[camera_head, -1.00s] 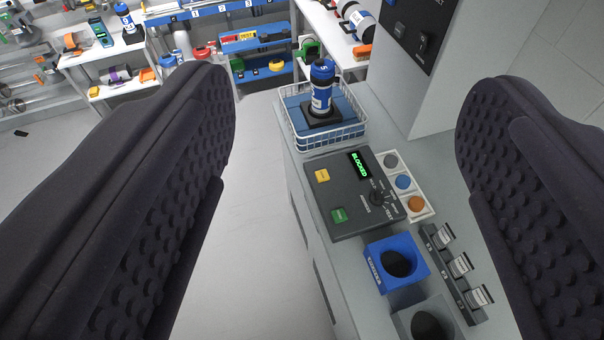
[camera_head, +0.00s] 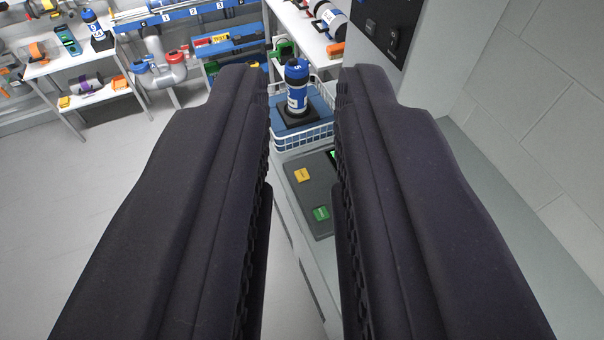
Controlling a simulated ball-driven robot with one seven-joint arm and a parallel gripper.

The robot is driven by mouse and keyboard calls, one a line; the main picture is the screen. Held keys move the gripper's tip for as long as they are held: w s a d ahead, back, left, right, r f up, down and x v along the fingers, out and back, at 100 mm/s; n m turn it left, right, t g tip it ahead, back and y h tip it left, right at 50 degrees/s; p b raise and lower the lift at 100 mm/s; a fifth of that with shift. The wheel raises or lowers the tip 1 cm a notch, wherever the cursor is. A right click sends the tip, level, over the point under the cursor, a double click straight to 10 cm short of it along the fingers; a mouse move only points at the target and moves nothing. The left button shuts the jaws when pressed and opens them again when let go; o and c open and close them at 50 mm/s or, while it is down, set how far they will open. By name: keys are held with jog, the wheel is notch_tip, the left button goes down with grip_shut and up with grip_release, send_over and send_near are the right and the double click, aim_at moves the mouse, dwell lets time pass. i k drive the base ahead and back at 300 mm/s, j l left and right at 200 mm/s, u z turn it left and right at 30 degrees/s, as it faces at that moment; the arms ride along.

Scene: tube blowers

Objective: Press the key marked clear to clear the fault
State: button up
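The dark control panel (camera_head: 312,193) lies on the grey counter, partly hidden behind my right finger. Its yellow key (camera_head: 302,175) and green key (camera_head: 321,213) show in the gap between my fingers. The lettering on both keys is too small to read. A sliver of the panel's green-lit display (camera_head: 333,155) shows at the right finger's edge; its text is covered. My gripper (camera_head: 304,85) is above and in front of the panel, partly open with a narrow empty gap, touching nothing that I can see.
A white wire basket (camera_head: 303,140) behind the panel holds a blue capsule (camera_head: 296,88) upright on a dark base. A tall grey cabinet stands at the back right. Shelves with tools and capsules line the back left. Open floor (camera_head: 110,190) is at left.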

aim_at(302, 175)
jog(key=i+j, duration=0.15)
jog(key=j, duration=0.2)
jog(key=i+j+z, duration=0.1)
jog(key=j, duration=0.3)
jog(key=i+j+z, duration=0.1)
jog(key=j, duration=0.25)
jog(key=i+j, duration=0.15)
jog(key=j, duration=0.25)
jog(key=i+j+z, duration=0.1)
jog(key=j, duration=0.25)
jog(key=i+j+z, duration=0.1)
jog(key=i, duration=0.3)
jog(key=i+j+z, duration=0.1)
jog(key=i, duration=0.3)
jog(key=i+j+z, duration=0.1)
jog(key=i+j, duration=0.15)
jog(key=i, duration=0.1)
